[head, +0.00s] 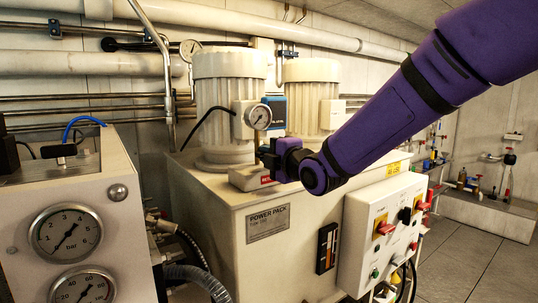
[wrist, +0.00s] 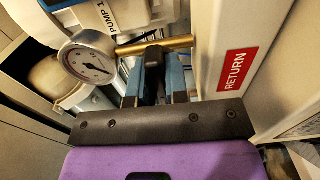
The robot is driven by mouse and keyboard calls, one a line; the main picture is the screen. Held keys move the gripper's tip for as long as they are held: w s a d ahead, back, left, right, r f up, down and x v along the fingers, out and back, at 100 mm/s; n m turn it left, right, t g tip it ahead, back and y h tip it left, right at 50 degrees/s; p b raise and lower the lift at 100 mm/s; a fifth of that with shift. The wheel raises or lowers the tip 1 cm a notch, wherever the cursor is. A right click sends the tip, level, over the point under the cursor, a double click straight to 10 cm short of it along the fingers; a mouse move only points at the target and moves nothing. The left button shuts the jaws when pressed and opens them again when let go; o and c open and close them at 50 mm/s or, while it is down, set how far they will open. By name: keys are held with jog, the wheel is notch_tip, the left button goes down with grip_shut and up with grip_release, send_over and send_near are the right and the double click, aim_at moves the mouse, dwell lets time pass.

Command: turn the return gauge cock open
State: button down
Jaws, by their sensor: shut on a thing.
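The return gauge cock shows in the wrist view as a dark handle (wrist: 154,57) on a brass pipe (wrist: 182,44). A round white-faced gauge (wrist: 88,61) sits at the pipe's left end; it also shows in the head view (head: 259,117). My gripper (wrist: 154,76) is shut on the handle, with a blue finger on each side. In the head view my gripper (head: 268,155) reaches the power pack just below the gauge and hides the cock. A red RETURN label (wrist: 238,70) is right of the fingers. The handle's exact angle is hard to tell.
Two ribbed pump motors (head: 230,90) stand on the power pack (head: 225,215), close behind my gripper. A switch box (head: 375,235) is on its front right. A panel with pressure gauges (head: 66,232) stands at the left. The floor (head: 480,262) at right is clear.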

jog(key=m, duration=0.4)
jog(key=shift+m, duration=0.4)
jog(key=m, duration=0.4)
jog(key=shift+m, duration=0.3)
jog(key=m, duration=0.4)
jog(key=shift+m, duration=0.3)
jog(key=shift+f+m, duration=0.1)
jog(key=shift+m, duration=1.9)
jog(key=c, duration=1.1)
grip_release()
